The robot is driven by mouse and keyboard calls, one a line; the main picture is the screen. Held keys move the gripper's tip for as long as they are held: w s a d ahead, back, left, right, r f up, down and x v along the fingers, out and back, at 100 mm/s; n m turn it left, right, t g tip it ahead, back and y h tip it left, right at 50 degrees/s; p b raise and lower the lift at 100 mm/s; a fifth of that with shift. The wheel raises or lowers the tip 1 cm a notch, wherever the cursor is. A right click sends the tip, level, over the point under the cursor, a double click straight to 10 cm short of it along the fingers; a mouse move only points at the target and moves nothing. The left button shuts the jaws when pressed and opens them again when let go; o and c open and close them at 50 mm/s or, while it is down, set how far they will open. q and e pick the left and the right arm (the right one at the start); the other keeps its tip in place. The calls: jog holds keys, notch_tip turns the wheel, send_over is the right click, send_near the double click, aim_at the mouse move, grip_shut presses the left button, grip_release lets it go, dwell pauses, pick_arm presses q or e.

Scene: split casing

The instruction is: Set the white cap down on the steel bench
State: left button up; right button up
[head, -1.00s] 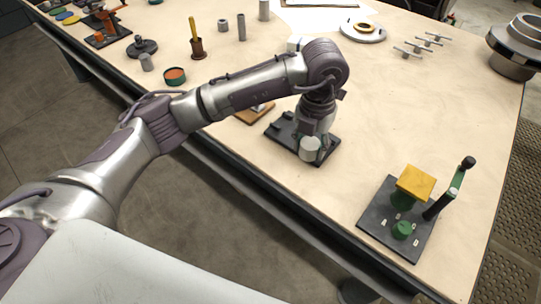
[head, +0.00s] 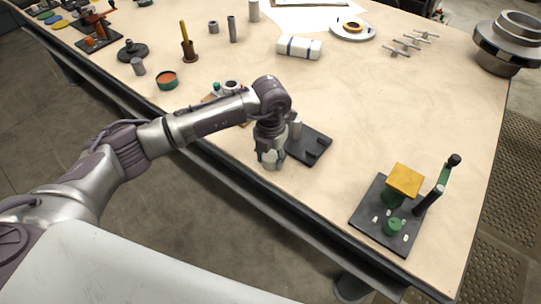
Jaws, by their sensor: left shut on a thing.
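My left gripper (head: 271,162) points down near the front edge of the bench (head: 330,185), whose top looks pale beige. It is shut on the white cap (head: 272,165), which shows only as a small pale patch between the fingers. I cannot tell whether the cap touches the bench top. A dark base plate (head: 312,148) lies just right of the gripper, with a pale upright cylinder (head: 296,127) on it, partly hidden by my wrist. My right gripper is out of view.
A black fixture with a yellow block (head: 404,180) and a lever stands at the right. A white wrapped bundle (head: 299,48) lies behind. A tray (head: 214,97) is partly behind my forearm. Bare bench lies between the dark plate and the fixture.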

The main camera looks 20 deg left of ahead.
aim_at(271, 156)
pick_arm(q)
jog(key=shift+f, duration=0.2)
jog(key=o, duration=0.8)
jog(key=shift+r, duration=0.1)
jog(key=shift+c, duration=0.2)
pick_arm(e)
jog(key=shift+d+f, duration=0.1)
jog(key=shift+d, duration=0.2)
pick_arm(q)
jog(key=shift+r, duration=0.1)
jog(key=shift+r, duration=0.25)
notch_tip(271, 156, up, 12)
jog(key=b, duration=0.1)
jog(key=shift+f+b, duration=0.2)
jog(key=shift+b, duration=0.2)
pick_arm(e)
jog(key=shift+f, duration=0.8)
